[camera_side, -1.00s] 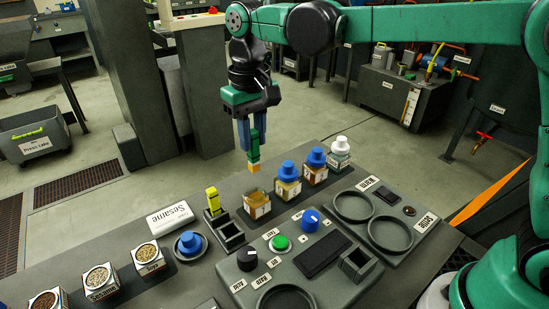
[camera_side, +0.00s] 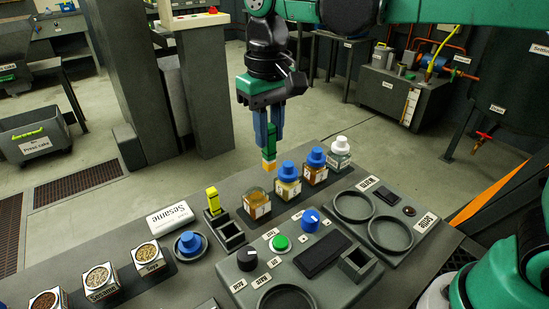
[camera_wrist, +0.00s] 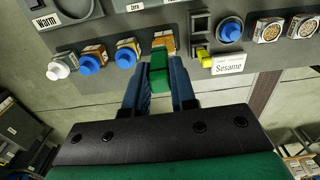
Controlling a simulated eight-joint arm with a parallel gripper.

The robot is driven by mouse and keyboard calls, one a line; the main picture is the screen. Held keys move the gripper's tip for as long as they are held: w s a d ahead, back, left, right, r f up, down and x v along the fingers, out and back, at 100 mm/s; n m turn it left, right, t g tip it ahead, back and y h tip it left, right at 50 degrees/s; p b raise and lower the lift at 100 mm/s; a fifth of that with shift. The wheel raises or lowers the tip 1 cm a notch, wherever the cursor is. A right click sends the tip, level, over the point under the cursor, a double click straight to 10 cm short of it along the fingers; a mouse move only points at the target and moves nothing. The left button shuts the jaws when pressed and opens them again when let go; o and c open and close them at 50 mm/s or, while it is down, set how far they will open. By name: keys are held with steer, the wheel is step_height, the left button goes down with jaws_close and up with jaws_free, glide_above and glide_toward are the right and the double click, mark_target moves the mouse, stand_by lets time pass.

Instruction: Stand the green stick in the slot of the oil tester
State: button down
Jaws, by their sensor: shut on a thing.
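My gripper (camera_side: 268,138) is shut on the green stick (camera_side: 271,143), which hangs upright with its yellow-orange tip down, above and behind the row of jars. In the wrist view the green stick (camera_wrist: 159,70) is between the two blue fingers of my gripper (camera_wrist: 160,85). The grey panel that looks like the oil tester (camera_side: 300,285) has a dark display, a green button, knobs and a raised square slot (camera_side: 357,262) at its right. The slot looks empty. The stick is well apart from it.
An open jar (camera_side: 257,203) is near below the stick, with capped jars (camera_side: 288,178) to its right. The warm plate (camera_side: 390,235) is at right.

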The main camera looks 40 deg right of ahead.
steer(key=s+d+r, duration=0.1)
steer(key=s+d, duration=0.1)
steer(key=s, duration=0.8)
steer(key=s+d+f, duration=0.1)
steer(key=s+f, duration=0.6)
steer(key=shift+d+f, duration=0.15)
steer(key=shift+d, duration=0.25)
steer(key=shift+w+f, duration=0.1)
steer(key=shift+f, duration=0.55)
stand_by(0.9)
steer(key=shift+f, duration=0.7)
steer(key=shift+f, duration=0.25)
steer(key=shift+f, duration=0.3)
steer(key=shift+f, duration=0.1)
stand_by(0.7)
